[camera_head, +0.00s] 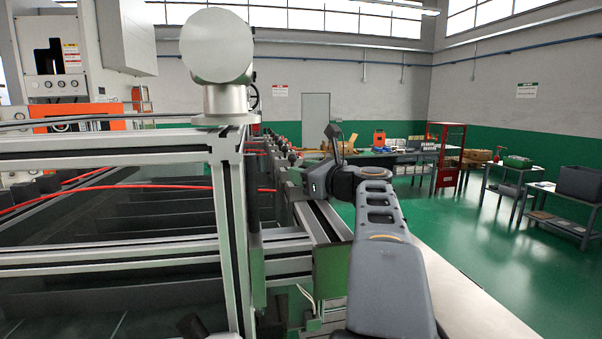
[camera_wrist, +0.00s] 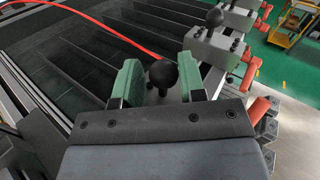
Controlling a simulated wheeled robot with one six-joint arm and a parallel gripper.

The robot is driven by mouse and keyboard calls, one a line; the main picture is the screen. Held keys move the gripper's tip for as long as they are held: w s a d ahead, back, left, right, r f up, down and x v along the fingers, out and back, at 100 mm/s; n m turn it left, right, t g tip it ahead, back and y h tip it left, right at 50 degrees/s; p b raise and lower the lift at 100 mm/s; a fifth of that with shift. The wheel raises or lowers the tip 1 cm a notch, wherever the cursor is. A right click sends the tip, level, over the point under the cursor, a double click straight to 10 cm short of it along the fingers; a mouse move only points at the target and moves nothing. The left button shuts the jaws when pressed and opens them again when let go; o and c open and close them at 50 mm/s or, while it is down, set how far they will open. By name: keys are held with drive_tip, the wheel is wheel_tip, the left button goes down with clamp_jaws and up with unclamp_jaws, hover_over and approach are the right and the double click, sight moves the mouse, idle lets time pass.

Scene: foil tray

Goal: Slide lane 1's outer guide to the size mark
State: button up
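A black ball knob (camera_wrist: 163,74) shows in the wrist view between the two green fingers of my gripper (camera_wrist: 163,84). The fingers stand apart, one on each side of the knob. The gap at each side is small, and I cannot tell whether either finger touches it. Dark parallel guide plates (camera_wrist: 150,42) run away behind the knob. In the head view my gripper is at the end of my grey arm beside the machine's rail, and its fingers are hard to make out. The size mark cannot be made out in either view.
A grey block with another black knob (camera_wrist: 214,18) and red-handled clamps (camera_wrist: 259,110) lie right of my gripper in the wrist view. A red hose (camera_wrist: 110,28) crosses the lanes. An aluminium frame (camera_head: 232,230) stands left of my arm in the head view.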

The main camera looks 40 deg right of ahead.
drive_tip(key=shift+o, duration=1.4)
drive_tip(key=shift+d, duration=0.35)
drive_tip(key=shift+a, duration=0.1)
drive_tip(key=shift+a, duration=0.1)
drive_tip(key=s+d+b, duration=0.2)
drive_tip(key=s+b, duration=0.2)
drive_tip(key=s, duration=0.9)
drive_tip(key=shift+s, duration=0.4)
